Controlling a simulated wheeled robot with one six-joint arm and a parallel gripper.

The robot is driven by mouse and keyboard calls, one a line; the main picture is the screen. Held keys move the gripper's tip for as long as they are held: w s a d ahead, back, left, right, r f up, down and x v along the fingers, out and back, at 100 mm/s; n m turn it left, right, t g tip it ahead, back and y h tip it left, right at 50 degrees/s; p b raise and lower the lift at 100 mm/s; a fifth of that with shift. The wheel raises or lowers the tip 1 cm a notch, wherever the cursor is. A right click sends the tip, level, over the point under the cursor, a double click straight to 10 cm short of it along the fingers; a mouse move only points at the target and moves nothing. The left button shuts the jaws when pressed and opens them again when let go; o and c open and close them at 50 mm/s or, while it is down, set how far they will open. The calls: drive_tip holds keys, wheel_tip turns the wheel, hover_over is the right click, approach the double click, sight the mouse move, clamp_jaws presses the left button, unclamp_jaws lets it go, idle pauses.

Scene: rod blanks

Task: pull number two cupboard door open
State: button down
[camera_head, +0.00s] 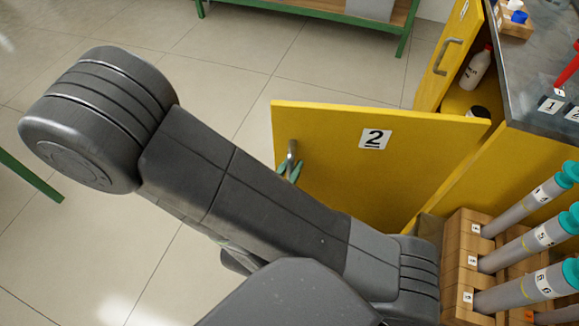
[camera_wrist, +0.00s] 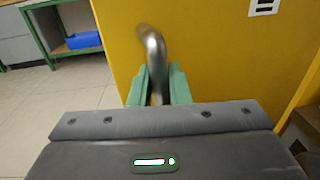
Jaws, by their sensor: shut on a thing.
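The number two cupboard door (camera_head: 345,155) is yellow with a white "2" label (camera_head: 375,139). My gripper (camera_head: 290,170) has green fingers, which also show in the wrist view (camera_wrist: 158,88). They are shut on the handle, one finger on each side of the bar. My arm hides the lower part of the door in the head view.
Another yellow door (camera_head: 440,60) stands open behind, with a white bottle (camera_head: 477,68) inside. A wooden rack (camera_head: 457,240) with several grey teal-capped tubes stands at the right. A green-framed bench (camera_head: 330,14) is at the back. The tiled floor left of the door is clear.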

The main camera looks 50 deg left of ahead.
drive_tip(key=shift+s+d, duration=0.1)
idle(0.3)
drive_tip(key=c, duration=1.5)
unclamp_jaws()
drive_tip(key=shift+o, duration=0.2)
drive_tip(key=shift+s, duration=0.1)
